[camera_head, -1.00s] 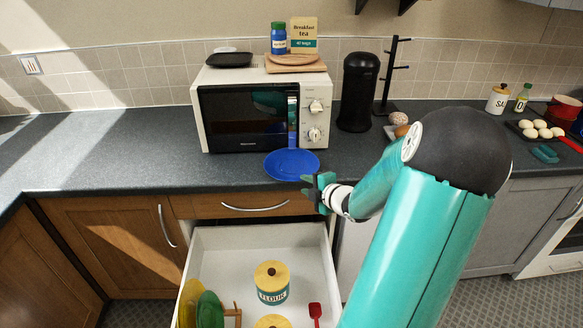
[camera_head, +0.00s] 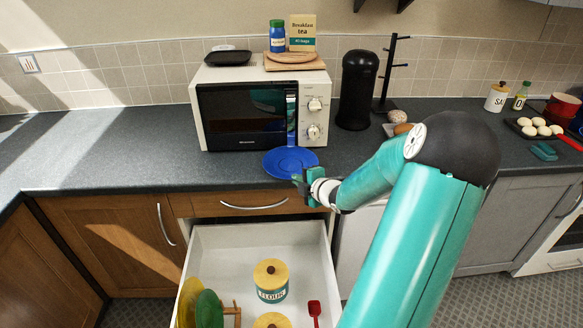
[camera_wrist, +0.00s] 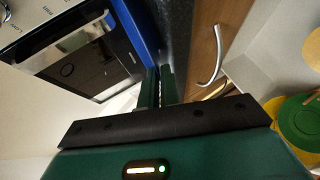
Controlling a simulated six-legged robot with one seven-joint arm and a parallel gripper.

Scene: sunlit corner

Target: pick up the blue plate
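The blue plate (camera_head: 285,161) lies on the grey worktop in front of the microwave, close to the worktop's front edge. My gripper (camera_head: 297,181) is at the plate's front right rim. In the wrist view, the two green fingers (camera_wrist: 159,72) are close together, with the blue plate (camera_wrist: 137,30) showing as a strip that runs to their tips. The fingers appear shut on its rim. The exact contact is partly hidden by the fingers. The plate looks flat and still on the worktop.
The white microwave (camera_head: 262,108) stands just behind the plate. Below is an open drawer (camera_head: 222,240) holding a flour jar (camera_head: 270,281), plates and a red scoop (camera_head: 314,310). A black canister (camera_head: 357,90) stands right of the microwave. The worktop to the left is clear.

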